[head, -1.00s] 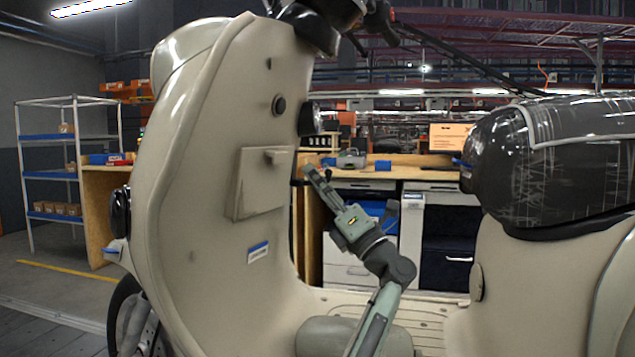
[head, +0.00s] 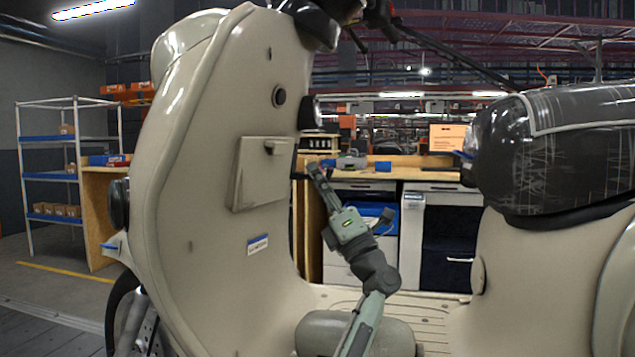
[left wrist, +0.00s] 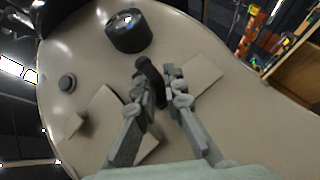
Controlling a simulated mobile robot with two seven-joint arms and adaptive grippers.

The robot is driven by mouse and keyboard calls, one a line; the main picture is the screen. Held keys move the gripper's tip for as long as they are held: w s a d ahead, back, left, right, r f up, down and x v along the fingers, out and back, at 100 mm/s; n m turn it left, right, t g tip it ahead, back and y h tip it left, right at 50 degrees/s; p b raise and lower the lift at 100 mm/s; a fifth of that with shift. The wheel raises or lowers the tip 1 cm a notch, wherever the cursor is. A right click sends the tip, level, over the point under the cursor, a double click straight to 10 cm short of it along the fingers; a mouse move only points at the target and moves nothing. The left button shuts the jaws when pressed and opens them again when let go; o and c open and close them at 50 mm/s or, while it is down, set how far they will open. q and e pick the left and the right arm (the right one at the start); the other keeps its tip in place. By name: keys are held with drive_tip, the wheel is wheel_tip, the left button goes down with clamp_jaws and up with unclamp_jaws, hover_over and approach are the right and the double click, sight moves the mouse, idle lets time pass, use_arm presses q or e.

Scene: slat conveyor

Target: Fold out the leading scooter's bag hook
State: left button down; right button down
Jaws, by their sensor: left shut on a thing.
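The cream scooter (head: 218,150) stands sideways, with its inner leg shield facing me. My left gripper (head: 316,170) is at the rear edge of the shield, just right of the raised rectangular panel (head: 262,185). In the left wrist view, the dark bag hook (left wrist: 150,76) sticks out between the two fingers. My left gripper (left wrist: 157,82) is shut on it. How far the hook is folded out cannot be told, because the fingers cover part of it. My right gripper is not in view.
The scooter's wrapped dark seat (head: 560,150) is at the right, above the ribbed footboard (head: 385,302). A wooden workbench (head: 410,173) with drawers stands behind. A white shelf rack (head: 50,140) is at the far left. The gap between shield and seat is open.

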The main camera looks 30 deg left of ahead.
use_arm(q)
drive_tip(key=c, duration=1.6)
unclamp_jaws()
drive_tip(key=shift+d+f, duration=0.1)
drive_tip(key=v, duration=0.7)
drive_tip(key=shift+s+f, duration=0.1)
drive_tip(key=shift+f, duration=0.1)
